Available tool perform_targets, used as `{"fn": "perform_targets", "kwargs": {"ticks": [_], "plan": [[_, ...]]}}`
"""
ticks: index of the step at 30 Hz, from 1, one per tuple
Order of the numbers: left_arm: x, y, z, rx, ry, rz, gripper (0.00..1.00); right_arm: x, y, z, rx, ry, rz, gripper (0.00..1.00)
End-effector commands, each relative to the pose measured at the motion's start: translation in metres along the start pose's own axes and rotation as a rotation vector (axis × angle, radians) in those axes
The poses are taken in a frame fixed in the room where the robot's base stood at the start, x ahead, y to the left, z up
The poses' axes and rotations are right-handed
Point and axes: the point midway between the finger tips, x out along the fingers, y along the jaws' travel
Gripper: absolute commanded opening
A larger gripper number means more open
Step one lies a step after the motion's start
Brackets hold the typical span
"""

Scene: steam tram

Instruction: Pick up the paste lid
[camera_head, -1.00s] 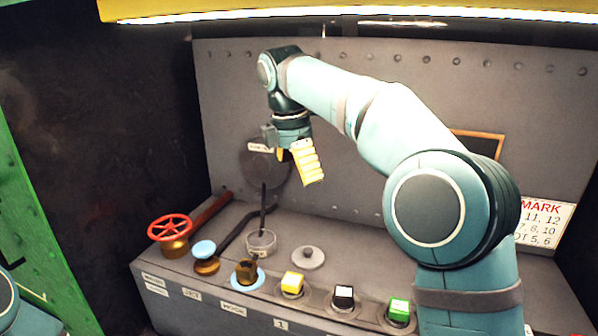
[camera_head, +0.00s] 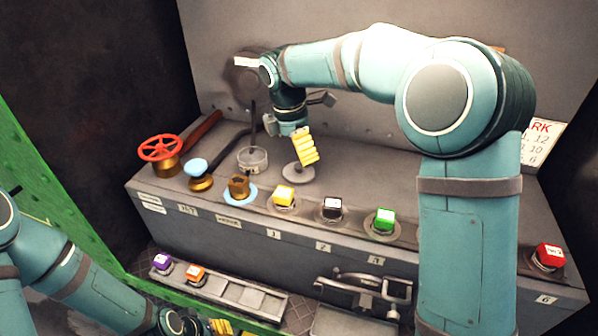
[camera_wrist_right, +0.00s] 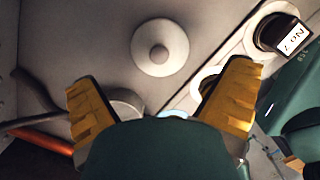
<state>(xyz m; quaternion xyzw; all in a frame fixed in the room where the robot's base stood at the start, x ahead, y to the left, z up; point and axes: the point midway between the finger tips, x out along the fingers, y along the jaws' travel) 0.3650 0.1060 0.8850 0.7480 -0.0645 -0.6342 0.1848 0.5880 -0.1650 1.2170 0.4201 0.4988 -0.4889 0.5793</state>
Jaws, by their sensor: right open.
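The paste lid is a grey round disc with a small knob on top (camera_head: 287,177). In the right wrist view the lid (camera_wrist_right: 160,48) shows whole, ahead of and between the open yellow fingers (camera_wrist_right: 160,78). My left gripper (camera_head: 222,326) is cut off at the bottom edge of the head view.
Yellow (camera_head: 284,195), black (camera_head: 331,208) and green (camera_head: 384,220) cubes line the front edge. A lower shelf (camera_head: 240,293) holds purple and orange cubes.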

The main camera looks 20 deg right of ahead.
Motion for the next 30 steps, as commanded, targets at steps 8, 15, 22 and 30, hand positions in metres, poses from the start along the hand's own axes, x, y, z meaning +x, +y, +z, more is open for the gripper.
{"fn": "perform_targets", "kwargs": {"ticks": [8,15,22,30], "plan": [[0.002,-0.001,0.0,0.0,0.0,-0.001,0.43,0.025,0.001,-0.002,-0.002,0.0,-0.002,1.0],[0.004,-0.001,0.0,0.0,0.0,-0.001,0.43,0.054,0.001,-0.003,-0.001,0.0,-0.001,1.0],[0.004,-0.001,0.0,0.0,0.0,-0.001,0.43,0.057,0.002,-0.003,-0.001,0.001,0.001,1.0],[0.004,-0.001,0.0,0.0,0.0,-0.001,0.43,0.056,0.002,-0.003,0.0,0.001,0.001,0.59]]}}
